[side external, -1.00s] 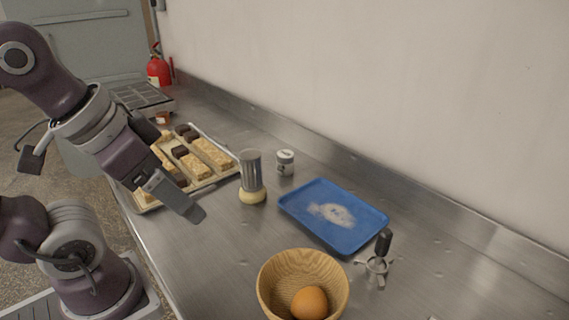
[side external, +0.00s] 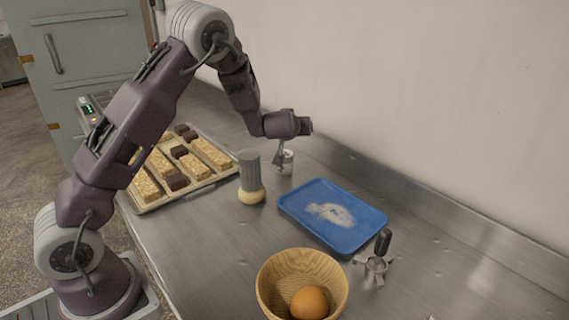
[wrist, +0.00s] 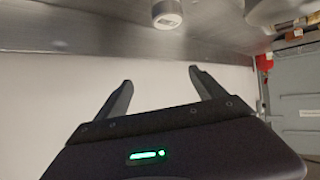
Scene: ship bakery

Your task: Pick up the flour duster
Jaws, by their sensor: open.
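A grey ribbed cylinder with a cream rounded base, which looks like the flour duster (side external: 250,173), stands upright on the steel counter left of the blue tray. My gripper (side external: 281,160) is to its right in the side view, pointing down in front of a small white jar (side external: 288,168) and partly covering it. In the wrist view my gripper (wrist: 160,77) has its two fingers spread with nothing between them. The white jar (wrist: 168,12) shows at the top edge there. A pale blurred shape at the top right corner may be the duster; I cannot tell.
A blue tray (side external: 290,203) with white powder lies right of the duster. A baking tray (side external: 149,207) of bars is behind left. A wooden bowl (side external: 275,275) with an orange-brown ball and a black-handled tool (side external: 382,243) are in front. A wall closes the back.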

